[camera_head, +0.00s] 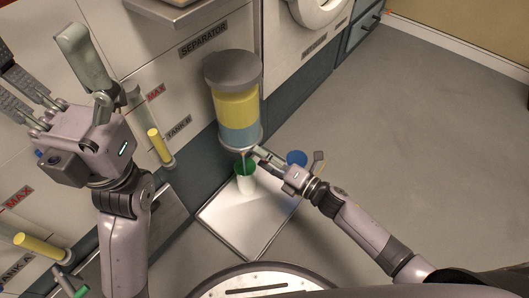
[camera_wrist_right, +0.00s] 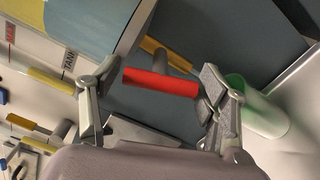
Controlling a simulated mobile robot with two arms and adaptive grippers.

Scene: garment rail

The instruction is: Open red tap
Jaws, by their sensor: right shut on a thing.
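The red tap (camera_wrist_right: 160,83) is a short red bar handle on a grey stem, under the separator vessel (camera_head: 236,105). The vessel holds yellow liquid above blue. My right gripper (camera_head: 262,158) is at the vessel's underside. In the right wrist view, its two fingers (camera_wrist_right: 158,80) stand on either side of the red handle, shut on it. In the head view, the gripper hides most of the tap. My left gripper (camera_head: 52,78) is raised at the left, fingers spread, empty, away from the tap.
A white cup with a green rim (camera_head: 246,184) stands below the vessel on a pale tray (camera_head: 240,228). A blue round object (camera_head: 297,158) is just behind my right gripper. The floor at right is clear.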

